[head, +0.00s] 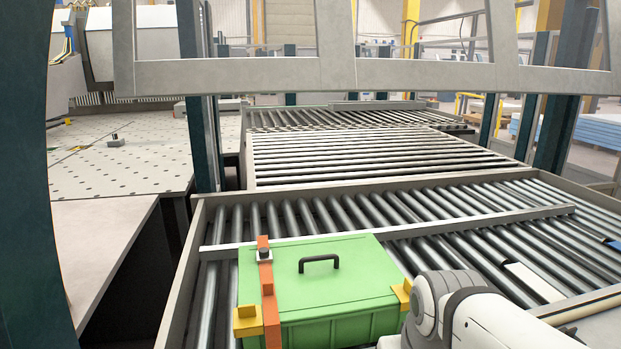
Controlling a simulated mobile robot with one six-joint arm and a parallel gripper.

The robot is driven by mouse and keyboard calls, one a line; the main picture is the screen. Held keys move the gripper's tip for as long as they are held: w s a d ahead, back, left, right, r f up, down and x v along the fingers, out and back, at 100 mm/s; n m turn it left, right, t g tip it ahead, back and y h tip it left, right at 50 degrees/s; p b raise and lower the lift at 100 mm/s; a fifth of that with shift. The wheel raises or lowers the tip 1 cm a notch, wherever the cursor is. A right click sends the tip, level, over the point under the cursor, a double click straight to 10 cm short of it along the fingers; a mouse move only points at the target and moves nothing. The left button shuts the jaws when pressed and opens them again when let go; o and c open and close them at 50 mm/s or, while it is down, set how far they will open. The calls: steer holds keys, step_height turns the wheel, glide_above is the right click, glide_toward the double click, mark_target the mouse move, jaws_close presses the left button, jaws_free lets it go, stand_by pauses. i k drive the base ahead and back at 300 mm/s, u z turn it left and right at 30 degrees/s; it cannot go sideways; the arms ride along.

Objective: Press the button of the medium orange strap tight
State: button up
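An orange strap (268,289) runs over the left part of a green lidded box (330,275) and down its front. A small dark button in a light housing (264,254) sits on the strap near the back edge of the lid. Only one strap shows, so I cannot compare its size with others. The lid has a black handle (319,261) and looks closed. Yellow-orange corner clips (247,321) show at the front left and right. A white arm link of mine is at the lower right, beside the box. My gripper is not in view.
The box stands on a roller conveyor (450,215) with grey side rails. A grey frame (330,74) crosses above. A perforated machine table (120,165) is at the left, with a dark post in front. A dark-and-white strip (533,282) lies on the rollers at the right.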

mark_target(264, 252)
steer(key=k, duration=1.25)
steer(key=u, duration=0.7)
steer(key=i, duration=1.35)
steer(key=z, duration=0.3)
